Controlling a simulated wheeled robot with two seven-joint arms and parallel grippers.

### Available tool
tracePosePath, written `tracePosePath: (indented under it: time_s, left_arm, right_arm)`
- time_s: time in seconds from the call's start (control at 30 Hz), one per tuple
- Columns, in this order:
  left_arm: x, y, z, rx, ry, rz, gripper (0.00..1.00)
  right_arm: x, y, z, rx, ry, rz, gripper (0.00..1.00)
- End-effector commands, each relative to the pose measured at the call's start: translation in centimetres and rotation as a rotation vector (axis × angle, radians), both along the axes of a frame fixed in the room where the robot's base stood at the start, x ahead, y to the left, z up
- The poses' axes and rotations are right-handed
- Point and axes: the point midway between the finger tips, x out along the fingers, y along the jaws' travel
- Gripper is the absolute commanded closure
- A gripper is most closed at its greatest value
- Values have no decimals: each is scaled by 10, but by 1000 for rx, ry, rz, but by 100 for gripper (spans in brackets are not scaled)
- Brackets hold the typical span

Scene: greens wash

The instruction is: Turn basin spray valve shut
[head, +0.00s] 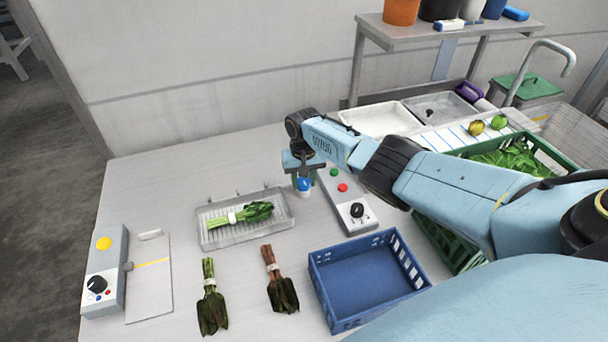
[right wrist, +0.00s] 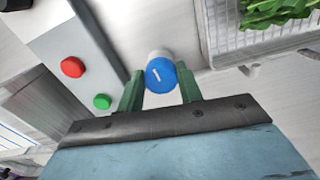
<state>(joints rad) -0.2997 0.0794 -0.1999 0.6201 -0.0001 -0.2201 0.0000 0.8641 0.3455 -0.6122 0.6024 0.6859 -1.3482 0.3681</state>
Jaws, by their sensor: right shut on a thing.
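The spray valve is a round blue knob (head: 304,185) with a white line on its face. It stands at the right end of a shallow clear basin (head: 212,238) that holds a bunch of greens (head: 243,215). My right gripper (head: 303,172) is at the knob, pointing down. In the right wrist view the blue knob (right wrist: 161,75) sits between the green fingers of my right gripper (right wrist: 160,88), which is shut on it. The white line on the knob shows slightly slanted there. My left gripper is out of view.
A grey control box (head: 349,204) with green and red buttons and a black dial stands just right of the knob. A blue crate (head: 367,280) is in front. Two dark bunches (head: 212,300) lie near the front. Another control box (head: 106,272) stands at the left.

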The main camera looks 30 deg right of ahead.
Motion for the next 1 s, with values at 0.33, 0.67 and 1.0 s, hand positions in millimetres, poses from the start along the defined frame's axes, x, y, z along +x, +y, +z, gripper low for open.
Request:
tracePosePath:
  time_s: [0.33,0.67,1.0]
  left_arm:
    - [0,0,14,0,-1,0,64]
    - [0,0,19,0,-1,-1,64]
    - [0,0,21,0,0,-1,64]
  right_arm:
    - [1,2,2,2,-2,-329,87]
    - [3,2,2,1,-3,-622,87]
    - [3,1,2,-1,-4,-823,87]
